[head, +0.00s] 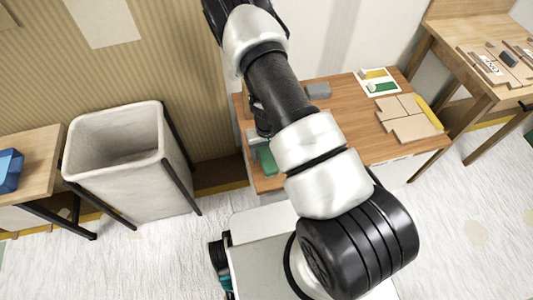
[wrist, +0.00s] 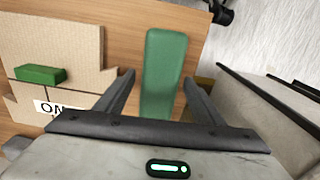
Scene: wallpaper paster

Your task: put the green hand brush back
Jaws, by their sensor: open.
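A long flat green piece with rounded corners (wrist: 165,62) lies on the wooden table in the wrist view, between my fingers. It shows at the table's left end in the head view (head: 266,160), partly behind my arm. A smaller green block (wrist: 40,74) lies on cardboard to the left in the wrist view. I cannot tell for certain which green thing is the hand brush; no bristles show. My gripper (wrist: 159,75) is open, its fingers on either side of the long green piece. I see no contact. In the head view my arm mostly hides the gripper.
Brown cardboard (wrist: 60,50) with a lettered label lies left of my gripper. The wooden table (head: 345,100) also holds flat cardboard (head: 408,118) and a card with yellow and green marks (head: 378,83). A pale bin (head: 120,160) stands left of the table.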

